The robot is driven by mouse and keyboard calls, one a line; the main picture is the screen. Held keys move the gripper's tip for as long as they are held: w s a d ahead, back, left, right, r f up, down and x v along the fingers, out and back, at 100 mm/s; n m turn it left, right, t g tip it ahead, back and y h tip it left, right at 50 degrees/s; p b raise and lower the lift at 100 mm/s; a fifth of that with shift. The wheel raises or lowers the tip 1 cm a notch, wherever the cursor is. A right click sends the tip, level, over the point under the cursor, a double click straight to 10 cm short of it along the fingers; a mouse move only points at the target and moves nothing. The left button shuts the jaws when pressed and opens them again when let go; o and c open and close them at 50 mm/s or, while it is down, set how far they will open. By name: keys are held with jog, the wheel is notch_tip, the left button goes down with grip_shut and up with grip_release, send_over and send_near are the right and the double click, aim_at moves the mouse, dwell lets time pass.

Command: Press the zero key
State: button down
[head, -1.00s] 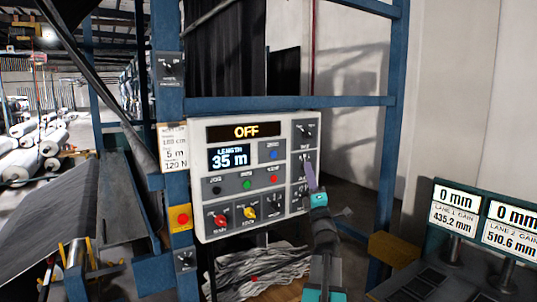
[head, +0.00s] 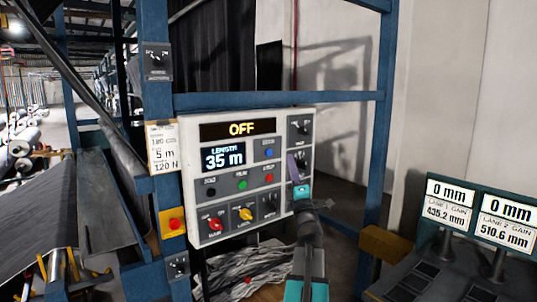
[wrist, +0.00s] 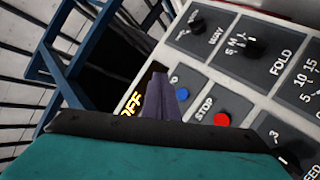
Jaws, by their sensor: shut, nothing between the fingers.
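The control panel (head: 245,190) is a pale box on a blue frame. Its display reads OFF (head: 243,129), and its length screen (head: 223,157) reads 35 m. The zero key, a blue button (head: 269,152), sits to the right of that screen. In the wrist view the blue button (wrist: 182,95) shows just right of the fingers, its label partly hidden. My gripper (head: 292,165) has its purple fingers together and empty, right of the blue button. The fingers (wrist: 160,97) point toward the panel in the wrist view. I cannot tell the gap to the panel face.
A red stop button (head: 269,178) sits below the blue one; the wrist view shows it too (wrist: 222,119). A green button (head: 242,184) and several knobs share the panel. A yellow box with a red button (head: 173,222) is at left. Gauge displays (head: 480,213) stand at right.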

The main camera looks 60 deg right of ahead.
aim_at(269, 152)
jog(key=shift+w+d, duration=0.1)
jog(key=shift+w, duration=0.1)
jog(key=shift+w+d+b, duration=0.1)
jog(key=shift+w+d, duration=0.35)
jog(key=shift+w, duration=0.85)
jog(key=shift+w+d+b, duration=0.15)
jog(key=shift+w+d, duration=0.25)
jog(key=shift+w, duration=0.9)
jog(key=shift+w+d+b, duration=0.1)
jog(key=shift+w+d, duration=0.35)
jog(key=shift+w, duration=0.85)
jog(key=shift+w+d+f+b, duration=0.1)
jog(key=shift+w+b, duration=0.15)
jog(key=shift+b, duration=0.25)
jog(key=shift+w+d+b, duration=0.15)
jog(key=shift+w+b, duration=0.45)
jog(key=shift+b, duration=0.25)
jog(key=shift+s, duration=0.1)
dwell(0.6)
jog(key=shift+s+a+b, duration=0.25)
jog(key=shift+s+b, duration=0.2)
jog(key=shift+s, duration=0.25)
